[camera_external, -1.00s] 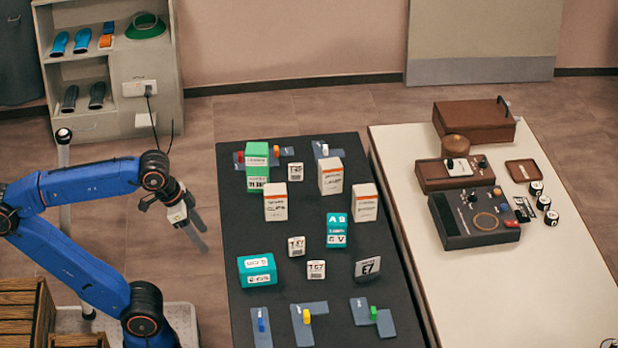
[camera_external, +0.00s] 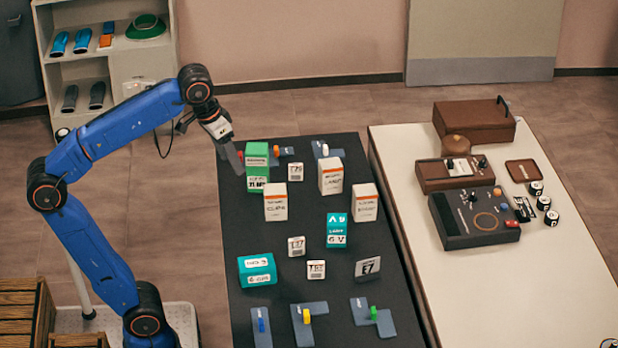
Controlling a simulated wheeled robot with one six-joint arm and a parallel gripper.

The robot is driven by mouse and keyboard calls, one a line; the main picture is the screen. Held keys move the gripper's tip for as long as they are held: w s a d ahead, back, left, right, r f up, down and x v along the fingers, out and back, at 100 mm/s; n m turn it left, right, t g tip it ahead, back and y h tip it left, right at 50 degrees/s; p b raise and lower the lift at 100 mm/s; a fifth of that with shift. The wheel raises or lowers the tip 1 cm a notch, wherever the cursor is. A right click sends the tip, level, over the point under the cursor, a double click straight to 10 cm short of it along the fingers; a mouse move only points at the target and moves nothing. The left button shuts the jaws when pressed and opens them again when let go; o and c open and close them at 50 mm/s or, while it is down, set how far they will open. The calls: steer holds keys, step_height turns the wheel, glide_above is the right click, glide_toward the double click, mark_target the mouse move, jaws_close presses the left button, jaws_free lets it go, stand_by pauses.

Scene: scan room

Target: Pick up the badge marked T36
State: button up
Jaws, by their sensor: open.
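My gripper (camera_external: 236,160) is open and empty, pointing down at the table's back left edge, just left of the green box (camera_external: 257,160). It is left of the back badge and apart from all badges.
White boxes (camera_external: 331,176) (camera_external: 276,205) (camera_external: 364,203), teal boxes (camera_external: 337,232) (camera_external: 257,270) and a grey E7 plate (camera_external: 367,268) crowd the dark table (camera_external: 240,310). Flat grey pieces with coloured knobs lie along its front. The pale table (camera_external: 480,300) stands at right.

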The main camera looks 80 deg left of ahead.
steer(key=w+a+n+g, duration=0.2)
steer(key=w+a+n, duration=0.5)
steer(key=w+a, duration=0.55)
steer(key=n+g, duration=0.1)
steer(key=n, duration=0.4)
glide_above(296, 164)
step_height(296, 164, down, 4)
steer(key=shift+h, duration=0.3)
steer(key=f, duration=1.6)
steer(key=shift+s+f, duration=0.25)
steer(key=shift+f, duration=0.05)
steer(key=shift+w+f, duration=0.2)
steer(key=shift+f, duration=2.65)
steer(key=c, duration=1.1)
